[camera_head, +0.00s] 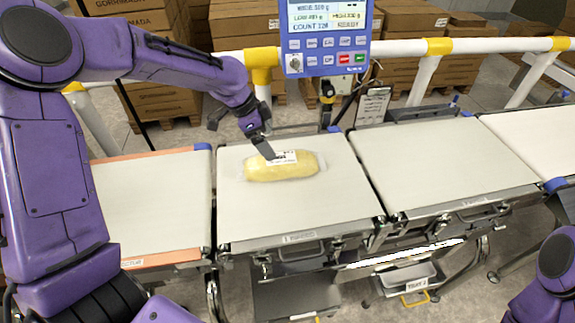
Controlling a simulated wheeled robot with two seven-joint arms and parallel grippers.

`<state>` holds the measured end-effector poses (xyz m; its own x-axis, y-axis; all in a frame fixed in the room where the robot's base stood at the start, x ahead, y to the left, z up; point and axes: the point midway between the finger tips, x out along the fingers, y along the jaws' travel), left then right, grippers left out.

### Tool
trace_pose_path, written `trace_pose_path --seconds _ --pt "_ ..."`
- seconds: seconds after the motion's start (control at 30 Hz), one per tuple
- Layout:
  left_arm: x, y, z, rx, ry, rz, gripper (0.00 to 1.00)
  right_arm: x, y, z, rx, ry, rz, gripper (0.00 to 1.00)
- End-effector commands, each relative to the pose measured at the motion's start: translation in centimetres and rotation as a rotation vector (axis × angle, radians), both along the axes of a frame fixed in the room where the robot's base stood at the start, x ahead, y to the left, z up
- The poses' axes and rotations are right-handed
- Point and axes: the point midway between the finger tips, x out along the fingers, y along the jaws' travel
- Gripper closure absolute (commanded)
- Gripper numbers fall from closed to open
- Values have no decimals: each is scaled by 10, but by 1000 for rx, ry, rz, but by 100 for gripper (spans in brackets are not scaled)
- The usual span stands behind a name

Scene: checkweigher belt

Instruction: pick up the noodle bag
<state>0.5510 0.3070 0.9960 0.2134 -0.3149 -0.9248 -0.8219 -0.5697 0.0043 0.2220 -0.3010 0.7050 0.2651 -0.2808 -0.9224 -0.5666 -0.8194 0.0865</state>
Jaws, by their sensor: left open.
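The noodle bag (293,169) is a clear bag with yellowish contents and a white label. It lies flat on the middle belt section (335,205). My left gripper (266,152) is open, with its dark finger at the back edge of the bag, over the label. I cannot tell whether it touches the bag. My right gripper is out of view; only a part of my right arm shows at the lower right.
A blue control panel (327,47) stands behind the belt. A white and yellow guard rail (400,48) runs along the back, with cartons (150,98) beyond. The right belt section (440,160) and the left belt section (150,205) are clear.

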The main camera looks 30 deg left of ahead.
Motion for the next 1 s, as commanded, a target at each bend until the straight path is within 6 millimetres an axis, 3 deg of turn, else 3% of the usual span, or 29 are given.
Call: trace_pose_path --seconds 0.07,0.63,0.93,0.97,1.0 --pt "1 -1 -10 0 1 0 0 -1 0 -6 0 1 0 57" --pt "18 -29 -93 0 5 0 0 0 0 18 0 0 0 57" --pt "21 -33 -104 0 0 0 0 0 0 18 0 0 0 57" --pt "21 -33 -104 0 0 0 6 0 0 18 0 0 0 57" --pt "21 -33 -104 0 0 1 20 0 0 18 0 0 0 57"
